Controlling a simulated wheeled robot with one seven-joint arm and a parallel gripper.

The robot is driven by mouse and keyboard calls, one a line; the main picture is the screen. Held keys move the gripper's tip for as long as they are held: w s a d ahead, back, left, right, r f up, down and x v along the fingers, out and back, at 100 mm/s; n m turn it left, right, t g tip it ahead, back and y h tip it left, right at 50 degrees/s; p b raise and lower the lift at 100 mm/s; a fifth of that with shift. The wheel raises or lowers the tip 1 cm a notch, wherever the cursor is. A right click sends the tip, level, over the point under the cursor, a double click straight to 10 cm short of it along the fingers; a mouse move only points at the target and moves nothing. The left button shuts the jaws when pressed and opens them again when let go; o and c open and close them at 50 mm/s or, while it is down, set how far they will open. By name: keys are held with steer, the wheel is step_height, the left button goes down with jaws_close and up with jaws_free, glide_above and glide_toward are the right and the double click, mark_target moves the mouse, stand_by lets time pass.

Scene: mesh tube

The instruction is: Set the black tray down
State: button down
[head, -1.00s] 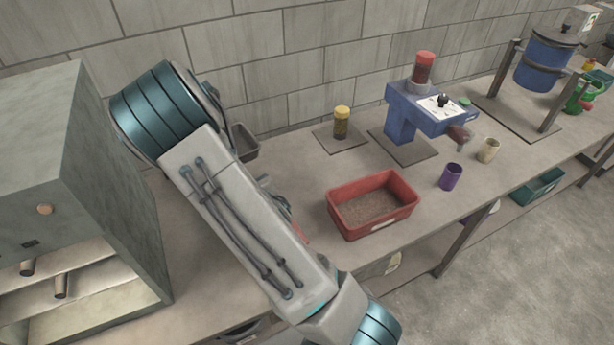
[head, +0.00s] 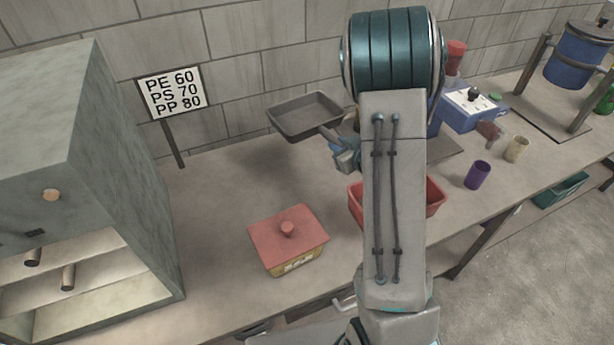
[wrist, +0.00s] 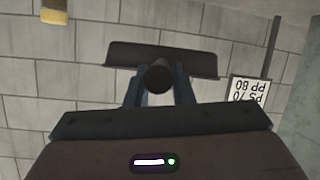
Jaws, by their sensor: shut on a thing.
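The black tray (head: 306,117) is a shallow dark pan with a handle. In the head view it is held above the counter, in front of the wall and right of the sign. My gripper (head: 347,152) is shut on its handle, at the tray's lower right. In the wrist view my gripper (wrist: 158,90) has the round dark handle end between its fingers, and the tray (wrist: 160,58) shows beyond as a dark band. The tray's inside looks empty in the head view. My arm covers part of the space to the right.
A red-lidded box (head: 288,238) stands on the counter (head: 205,215) below the tray. A red bin (head: 436,197) is partly behind my arm. A grey oven-like cabinet (head: 80,170) stands left, a sign (head: 171,92) behind it.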

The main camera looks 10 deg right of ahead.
steer(key=s+d+r+n+g+y+b, duration=0.1)
steer(key=s+d+y+b, duration=0.1)
steer(key=s+d, duration=0.35)
steer(key=s+d+r+n+y+b, duration=0.1)
steer(key=s+d+n, duration=0.1)
steer(key=d, duration=0.6)
steer(key=w+a+f+p, duration=0.1)
steer(key=w+a+f, duration=0.3)
steer(key=a+f, duration=0.6)
steer(key=shift+w+a+f+p, duration=0.3)
steer(key=shift+a+p, duration=0.05)
steer(key=shift+p, duration=0.05)
